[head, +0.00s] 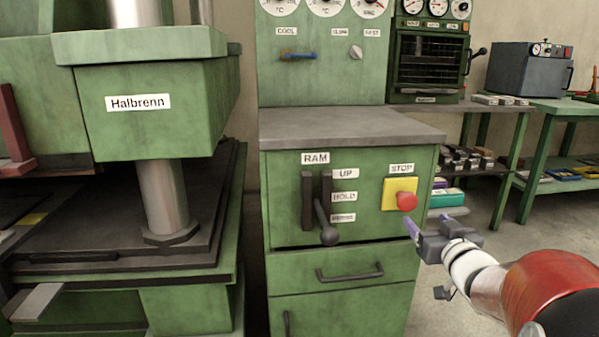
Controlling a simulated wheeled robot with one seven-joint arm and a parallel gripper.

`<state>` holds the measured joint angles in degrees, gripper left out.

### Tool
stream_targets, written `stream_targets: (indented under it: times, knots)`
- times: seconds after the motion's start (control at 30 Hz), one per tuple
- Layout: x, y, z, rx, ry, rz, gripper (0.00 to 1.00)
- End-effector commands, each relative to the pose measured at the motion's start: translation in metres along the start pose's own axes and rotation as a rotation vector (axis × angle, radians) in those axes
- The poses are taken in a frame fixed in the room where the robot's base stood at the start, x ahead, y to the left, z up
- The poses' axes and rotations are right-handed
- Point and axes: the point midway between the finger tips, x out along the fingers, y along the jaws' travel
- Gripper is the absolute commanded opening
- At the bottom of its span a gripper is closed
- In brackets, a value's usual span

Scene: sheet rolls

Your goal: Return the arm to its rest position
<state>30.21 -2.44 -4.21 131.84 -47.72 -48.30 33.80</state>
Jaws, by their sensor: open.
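My gripper (428,226) is at the right of the head view, at the end of my red and white arm. It is open, and I see nothing between its fingers. It is in front of the right side of the green control cabinet (340,275), a little below and right of the red stop button (406,201) on its yellow plate. I cannot tell whether it touches the cabinet. The dark ram lever (327,224) is left of the gripper, with its knob low, near the lowest label.
A green press (150,85) labelled Halbrenn stands at the left. Gauges and a blue cool handle (298,55) are on the panel above the cabinet. Green workbenches (559,110) with a grey oven (529,72) stand at the back right. Bare floor (520,245) shows at the right.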

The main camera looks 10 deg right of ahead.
Motion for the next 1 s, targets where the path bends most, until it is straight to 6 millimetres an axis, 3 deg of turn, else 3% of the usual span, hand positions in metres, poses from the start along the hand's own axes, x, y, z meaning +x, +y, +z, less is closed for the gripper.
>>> stream_targets:
  times: [0.13,0.27,0.47,0.7,0.83,1.0]
  knots:
    - [-0.016,-0.017,-0.021,-0.035,-0.106,0.120,0.69]
    - [-0.048,-0.038,-0.023,-0.038,-0.276,0.218,0.69]
    - [-0.122,-0.092,-0.004,-0.008,-0.598,0.222,0.69]
    - [-0.216,-0.158,0.024,0.008,-0.936,0.055,0.69]
    - [-0.242,-0.174,0.031,0.007,-1.023,-0.008,0.69]
    - [-0.249,-0.178,0.034,0.005,-1.049,-0.026,0.69]
